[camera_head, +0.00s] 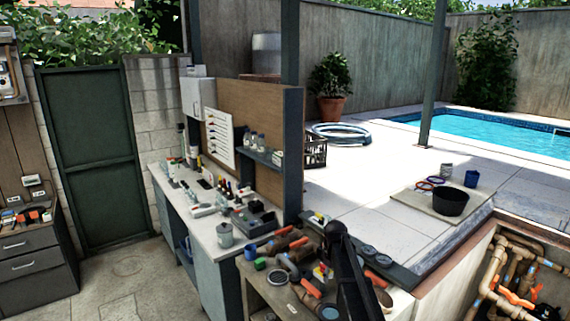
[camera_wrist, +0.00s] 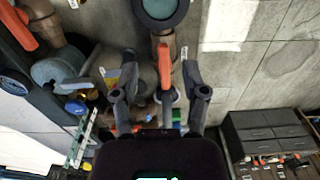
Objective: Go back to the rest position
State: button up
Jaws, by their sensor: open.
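My gripper (camera_wrist: 158,85) shows in the wrist view with its two dark fingers spread apart. Nothing is visibly held between them. A brown pipe fitting with an orange handle (camera_wrist: 164,65) shows beyond the gap between the fingers; how far off it is, I cannot tell. In the head view a dark arm link stands in front of the workbench with pipe parts, and the gripper itself cannot be made out there.
A bench with loose pipe fittings and orange-handled valves (camera_head: 312,288) lies at the front. A long workbench (camera_head: 205,229) with tools stands to its left. A pit with pipes (camera_head: 515,275) opens at right. Drawers (camera_head: 37,264) stand at far left. Floor (camera_head: 125,285) between is clear.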

jog(key=s+f+m+b, duration=0.2)
jog(key=s+f+b, duration=0.2)
jog(key=s, duration=0.5)
jog(key=s+f+m+b, duration=0.2)
jog(key=s+f+b, duration=0.2)
jog(key=s, duration=0.5)
jog(key=s+f+m+b, duration=0.3)
jog(key=s+f, duration=0.1)
jog(key=s, duration=0.5)
jog(key=shift+d+b, duration=0.35)
jog(key=shift+b, duration=0.05)
jog(key=shift+s+f, duration=0.1)
jog(key=shift+o, duration=0.4)
